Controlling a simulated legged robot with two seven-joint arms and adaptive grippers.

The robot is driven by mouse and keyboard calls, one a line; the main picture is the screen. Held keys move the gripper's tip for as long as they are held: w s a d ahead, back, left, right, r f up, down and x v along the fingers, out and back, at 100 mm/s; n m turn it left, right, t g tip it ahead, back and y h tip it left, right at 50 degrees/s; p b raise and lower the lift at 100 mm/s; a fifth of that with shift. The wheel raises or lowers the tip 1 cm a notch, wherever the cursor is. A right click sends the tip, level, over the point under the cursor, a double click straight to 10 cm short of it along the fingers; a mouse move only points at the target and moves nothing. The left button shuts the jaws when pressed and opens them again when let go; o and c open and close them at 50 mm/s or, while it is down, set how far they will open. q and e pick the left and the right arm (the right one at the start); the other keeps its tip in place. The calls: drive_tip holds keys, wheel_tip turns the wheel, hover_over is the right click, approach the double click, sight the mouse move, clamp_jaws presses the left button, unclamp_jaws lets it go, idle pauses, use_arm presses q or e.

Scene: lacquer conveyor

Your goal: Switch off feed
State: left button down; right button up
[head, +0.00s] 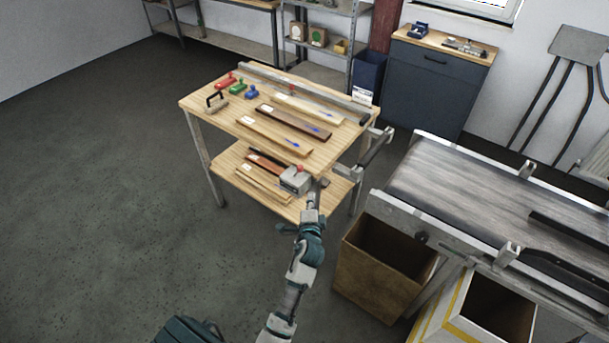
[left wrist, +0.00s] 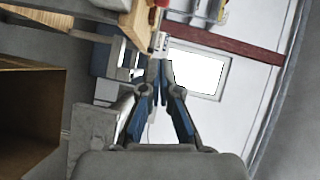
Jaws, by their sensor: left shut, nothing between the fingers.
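A grey box with a red knob on top (head: 295,180) shows at the front right of the wooden table, around the height of its lower shelf; I take it to be the feed switch, but cannot read any marking. My left gripper (head: 317,188) is just right of this box, fingers shut and empty; I cannot tell whether it touches. In the left wrist view the fingertips (left wrist: 160,66) are together, with a red part (left wrist: 161,3) at the top edge. The conveyor (head: 450,178) with its grey belt stands to the right. My right gripper is not in view.
The wooden table (head: 215,104) bears several strips, coloured stamps and a black-handled tool. A brown open bin (head: 382,283) and a yellow-striped white bin (head: 452,327) stand near the conveyor. A dark cabinet (head: 433,88) is behind. The floor at left is clear.

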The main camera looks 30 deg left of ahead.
sight(298, 171)
use_arm(q)
drive_tip(key=s+a+x, duration=0.1)
drive_tip(key=a+x, duration=0.1)
drive_tip(key=x, duration=1)
drive_tip(key=shift+a+f, duration=0.3)
drive_tip(key=shift+a, duration=0.1)
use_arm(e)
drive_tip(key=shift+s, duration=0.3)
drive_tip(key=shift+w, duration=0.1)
